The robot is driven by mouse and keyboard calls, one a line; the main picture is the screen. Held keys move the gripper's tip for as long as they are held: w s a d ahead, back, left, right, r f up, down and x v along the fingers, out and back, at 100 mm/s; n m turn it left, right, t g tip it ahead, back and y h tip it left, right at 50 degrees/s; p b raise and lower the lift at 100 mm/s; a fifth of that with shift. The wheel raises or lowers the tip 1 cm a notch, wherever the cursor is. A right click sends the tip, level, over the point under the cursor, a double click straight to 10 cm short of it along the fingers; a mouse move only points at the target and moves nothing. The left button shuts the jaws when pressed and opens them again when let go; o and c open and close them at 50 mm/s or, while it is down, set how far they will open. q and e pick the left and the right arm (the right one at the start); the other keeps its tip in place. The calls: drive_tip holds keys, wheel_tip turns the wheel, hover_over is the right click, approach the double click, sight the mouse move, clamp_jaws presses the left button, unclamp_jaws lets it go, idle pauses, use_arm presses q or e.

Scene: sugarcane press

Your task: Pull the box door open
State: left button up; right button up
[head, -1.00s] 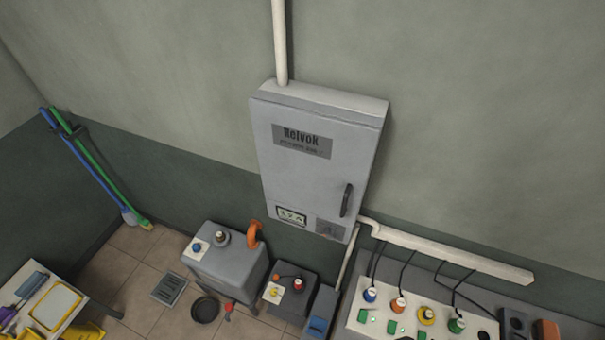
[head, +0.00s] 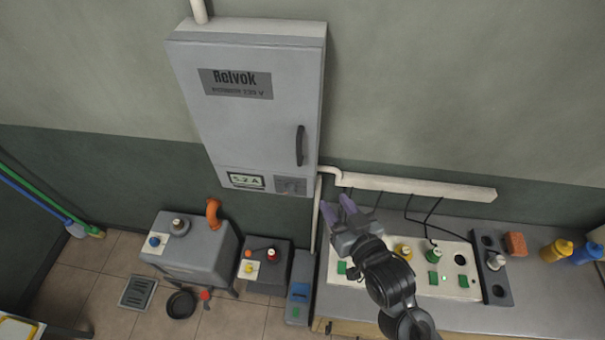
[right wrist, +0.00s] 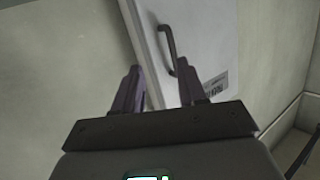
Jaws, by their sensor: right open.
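The grey wall box (head: 245,110) hangs on the wall with its door shut. A dark vertical handle (head: 300,146) sits on the door's right side, and a small display is set below the door. My right gripper (head: 338,209) is open and empty, below and to the right of the handle, apart from it. In the right wrist view the open fingers (right wrist: 161,88) point toward the box door (right wrist: 205,35), with the handle (right wrist: 166,48) beyond and between them. My left gripper is not in view.
A counter (head: 385,312) with a white panel of coloured plugs and cables stands below right. A pale conduit (head: 420,187) runs along the wall right of the box. A grey machine with an orange pipe (head: 213,212) stands on the floor at left.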

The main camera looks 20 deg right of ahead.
sight(300, 153)
drive_tip(key=w+a+b, duration=0.1)
drive_tip(key=w, duration=0.3)
drive_tip(key=w+a+r+n+t+b, duration=0.1)
drive_tip(key=w, duration=0.4)
drive_tip(key=w+a+t+b, duration=0.1)
drive_tip(key=w, duration=0.4)
drive_tip(key=shift+w+r+y, duration=0.2)
drive_tip(key=shift+w+y, duration=0.05)
drive_tip(key=shift+y, duration=0.15)
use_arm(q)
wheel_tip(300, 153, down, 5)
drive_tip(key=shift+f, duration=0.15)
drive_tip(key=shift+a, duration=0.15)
use_arm(e)
clamp_jaws()
